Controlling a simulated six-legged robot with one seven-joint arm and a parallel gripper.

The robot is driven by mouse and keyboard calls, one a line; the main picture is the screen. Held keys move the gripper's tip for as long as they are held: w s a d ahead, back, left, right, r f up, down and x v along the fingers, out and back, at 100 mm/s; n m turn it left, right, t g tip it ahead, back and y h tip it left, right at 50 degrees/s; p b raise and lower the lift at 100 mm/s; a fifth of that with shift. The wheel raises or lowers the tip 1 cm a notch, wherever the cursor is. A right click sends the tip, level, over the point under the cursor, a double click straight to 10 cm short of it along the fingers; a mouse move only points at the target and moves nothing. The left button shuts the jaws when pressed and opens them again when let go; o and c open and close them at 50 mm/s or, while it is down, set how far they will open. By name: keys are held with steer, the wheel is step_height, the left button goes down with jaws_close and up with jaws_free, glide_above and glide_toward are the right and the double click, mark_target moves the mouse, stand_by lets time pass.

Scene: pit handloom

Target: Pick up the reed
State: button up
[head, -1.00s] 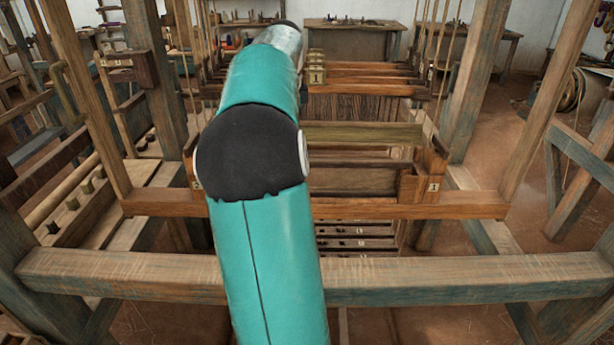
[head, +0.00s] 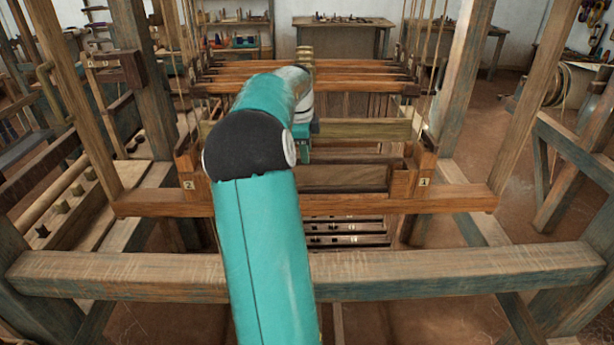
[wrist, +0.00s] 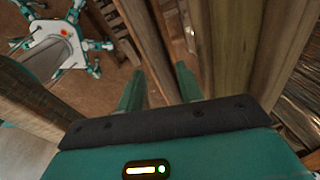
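The reed appears to be the brown upright panel (head: 345,177) in the loom's batten, below an olive-brown rail (head: 365,130); I cannot make out its fine slats. My gripper (head: 306,150) is at the rail in the head view, partly hidden by my arm. In the wrist view my gripper (wrist: 159,68) has two teal fingers pointing down, apart, with nothing held between them. A brown wooden bar (wrist: 150,35) runs beneath and between the fingertips. An olive-brown beam (wrist: 233,50) lies just right of the fingers. I cannot tell whether they touch either piece.
Blocks marked 2 (head: 188,184) and 1 (head: 424,182) stand at the batten's ends. A thick crossbeam (head: 450,277) spans the front. Loom posts (head: 465,80) and hanging cords flank the sides. A bench (head: 345,25) stands at the back. Open floor (head: 500,130) shows at right.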

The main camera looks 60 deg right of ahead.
mark_target(307, 176)
steer(key=shift+d+f, duration=0.2)
steer(key=shift+f, duration=0.7)
steer(key=shift+d+f, duration=0.15)
steer(key=shift+f, duration=0.7)
steer(key=shift+c, duration=0.5)
jaws_close()
steer(key=shift+r, duration=0.15)
